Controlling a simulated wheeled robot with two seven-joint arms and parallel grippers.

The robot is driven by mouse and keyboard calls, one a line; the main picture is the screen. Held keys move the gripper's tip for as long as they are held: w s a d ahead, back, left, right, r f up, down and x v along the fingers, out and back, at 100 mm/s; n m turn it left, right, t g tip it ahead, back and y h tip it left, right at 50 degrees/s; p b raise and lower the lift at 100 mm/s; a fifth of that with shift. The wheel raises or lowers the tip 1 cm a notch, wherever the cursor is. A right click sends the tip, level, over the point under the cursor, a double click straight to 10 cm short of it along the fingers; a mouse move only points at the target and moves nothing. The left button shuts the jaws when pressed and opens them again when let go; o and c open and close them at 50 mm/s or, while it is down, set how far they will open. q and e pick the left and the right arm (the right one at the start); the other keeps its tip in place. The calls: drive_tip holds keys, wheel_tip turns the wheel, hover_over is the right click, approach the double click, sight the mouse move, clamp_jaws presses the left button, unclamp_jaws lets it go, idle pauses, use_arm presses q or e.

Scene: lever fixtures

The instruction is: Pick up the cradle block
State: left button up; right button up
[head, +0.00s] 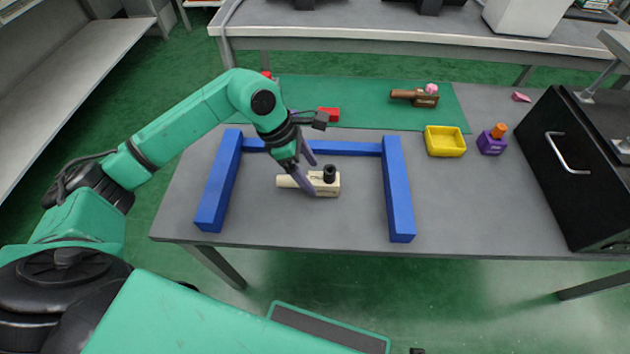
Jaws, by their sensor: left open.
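A cream block (329,189) with a lighter bar out of its left end and a black knob on top lies on the grey table, inside the blue frame. I take it to be the cradle block. My left gripper (308,172) is open, pointing down at the block. Its purple fingers are over the block's left part, and one finger hides some of it. I cannot tell whether the fingers touch it. My right gripper is not in view.
Blue bars (399,190) form a frame open at the front. Behind are a green mat (360,92), a red block (328,114) and a brown fixture (425,99). A yellow tray (445,142), a purple fixture (491,144) and a black cabinet (562,190) stand right.

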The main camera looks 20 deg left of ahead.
sight(313, 178)
use_arm(q)
drive_tip(key=x, duration=0.3)
drive_tip(key=shift+d+f, duration=0.1)
drive_tip(key=shift+f, duration=0.3)
clamp_jaws()
drive_tip(key=shift+r, duration=0.1)
